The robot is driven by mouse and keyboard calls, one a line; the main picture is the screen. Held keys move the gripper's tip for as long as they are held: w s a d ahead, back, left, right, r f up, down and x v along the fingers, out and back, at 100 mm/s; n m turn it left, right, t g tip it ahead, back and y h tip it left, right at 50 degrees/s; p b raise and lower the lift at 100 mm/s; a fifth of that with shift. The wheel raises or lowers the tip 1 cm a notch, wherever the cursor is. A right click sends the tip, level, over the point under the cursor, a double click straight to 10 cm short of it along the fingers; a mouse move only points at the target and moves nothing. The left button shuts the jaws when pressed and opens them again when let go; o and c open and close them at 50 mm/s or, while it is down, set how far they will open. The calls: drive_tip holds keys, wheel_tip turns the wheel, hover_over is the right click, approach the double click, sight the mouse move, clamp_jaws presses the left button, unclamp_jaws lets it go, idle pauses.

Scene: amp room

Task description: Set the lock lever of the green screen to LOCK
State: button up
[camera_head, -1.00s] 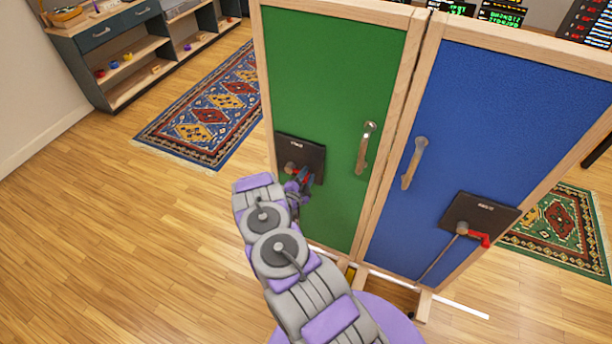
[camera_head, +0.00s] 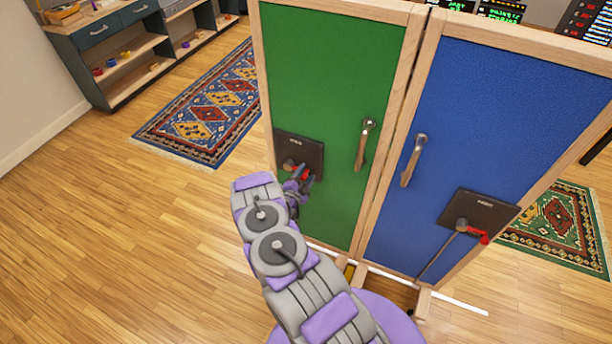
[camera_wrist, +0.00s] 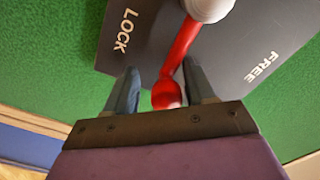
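The green screen (camera_head: 325,90) stands upright with a dark lock plate (camera_head: 312,150) low on its left side. In the wrist view the plate (camera_wrist: 160,40) reads LOCK at left and FREE at right. The red lock lever (camera_wrist: 182,50) runs from a pale round pivot (camera_wrist: 208,6) down to a red ball end, pointing between the two words. My gripper (camera_wrist: 162,92) is open, with one finger on each side of the lever's ball end. The ball is nearer the right finger; I cannot tell whether they touch. In the head view my gripper (camera_head: 304,181) is at the plate.
A blue screen (camera_head: 480,130) with its own plate (camera_head: 480,212) and red lever (camera_head: 484,238) stands close on the right. Wooden handles (camera_head: 363,148) project from both screens. Patterned rugs (camera_head: 205,110) and a shelf unit (camera_head: 125,50) lie farther off. The left floor is clear.

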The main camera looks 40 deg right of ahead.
drive_tip(key=shift+r, duration=0.15)
drive_tip(key=shift+a, duration=0.2)
drive_tip(key=p+v, duration=0.1)
drive_tip(key=v, duration=1.6)
